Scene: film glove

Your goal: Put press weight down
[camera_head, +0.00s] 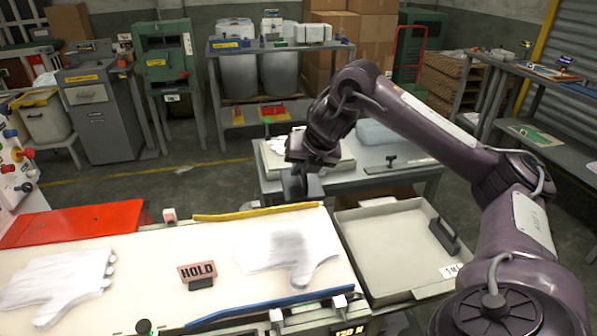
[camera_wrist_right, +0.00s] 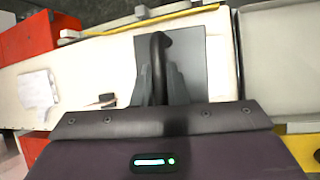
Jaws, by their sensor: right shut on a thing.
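My right gripper (camera_head: 298,172) reaches in from the right over the far side of the white work surface (camera_head: 150,250). In the right wrist view the gripper (camera_wrist_right: 160,85) is shut on the dark handle (camera_wrist_right: 158,50) of the press weight, a flat grey plate (camera_wrist_right: 192,52). In the head view, the weight (camera_head: 303,187) shows only partly below the gripper, apparently raised above the surface. A white glove (camera_head: 290,250) with a dark shadow lies nearer, at right. Another white glove (camera_head: 60,285) lies at left; it also shows in the wrist view (camera_wrist_right: 38,92). My left gripper is not in view.
A HOLD sign (camera_head: 197,272) stands between the gloves. A yellow strip (camera_head: 258,212) and a blue strip (camera_head: 265,307) flank the right glove. A shallow grey tray (camera_head: 385,260) with a black handle is at right. A grey table (camera_head: 350,185) stands behind.

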